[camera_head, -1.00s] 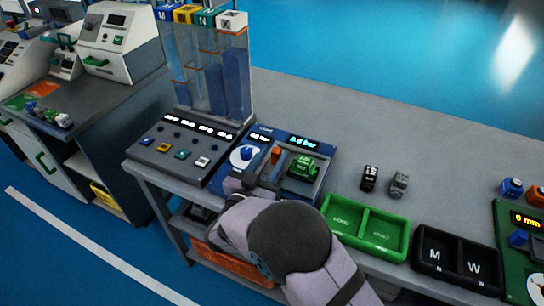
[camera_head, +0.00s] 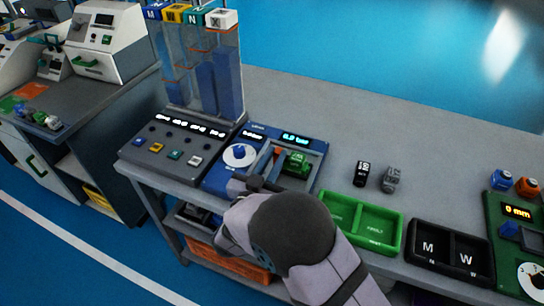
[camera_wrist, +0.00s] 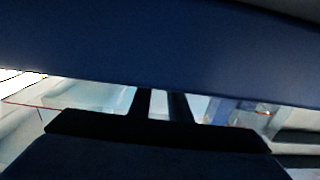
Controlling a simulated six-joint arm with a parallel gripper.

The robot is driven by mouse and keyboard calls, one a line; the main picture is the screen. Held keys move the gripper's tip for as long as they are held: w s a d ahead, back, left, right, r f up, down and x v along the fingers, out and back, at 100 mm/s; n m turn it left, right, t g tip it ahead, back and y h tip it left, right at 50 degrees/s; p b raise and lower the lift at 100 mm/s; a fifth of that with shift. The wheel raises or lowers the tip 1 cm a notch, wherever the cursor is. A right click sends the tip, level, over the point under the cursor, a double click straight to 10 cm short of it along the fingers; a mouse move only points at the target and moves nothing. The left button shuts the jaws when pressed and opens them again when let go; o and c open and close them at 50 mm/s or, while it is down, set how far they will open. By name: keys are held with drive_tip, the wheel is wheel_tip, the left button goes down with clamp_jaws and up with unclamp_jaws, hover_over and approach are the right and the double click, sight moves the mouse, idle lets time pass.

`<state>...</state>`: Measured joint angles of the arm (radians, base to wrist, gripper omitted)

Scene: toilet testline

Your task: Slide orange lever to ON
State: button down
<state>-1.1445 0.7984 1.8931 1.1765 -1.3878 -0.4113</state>
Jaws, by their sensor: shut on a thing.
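The blue test panel (camera_head: 222,185) has a white dial (camera_head: 239,155), lit displays and a green part (camera_head: 297,163) in its right-hand bay. The orange lever (camera_head: 277,154) shows as a narrow orange-red strip between the dial and that part. My gripper (camera_head: 262,182) is at the lever from the front and is shut on it; the contact is mostly hidden by my wrist. In the wrist view, my two dark fingers (camera_wrist: 163,104) point up toward a dark blue surface filling the top. The lever and any ON mark cannot be made out there.
A clear dispenser (camera_head: 203,75) stands behind a grey button box (camera_head: 172,150) on the left. A green two-part tray (camera_head: 345,228), a black M/W tray (camera_head: 412,262) and two small parts (camera_head: 388,180) lie to the right. The bench behind them is clear.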

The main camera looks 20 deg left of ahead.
drive_tip(key=c, duration=1.6)
unclamp_jaws()
drive_tip(key=shift+d, duration=0.35)
drive_tip(key=shift+c, duration=0.2)
drive_tip(key=shift+a+f, duration=0.1)
drive_tip(key=shift+a, duration=0.05)
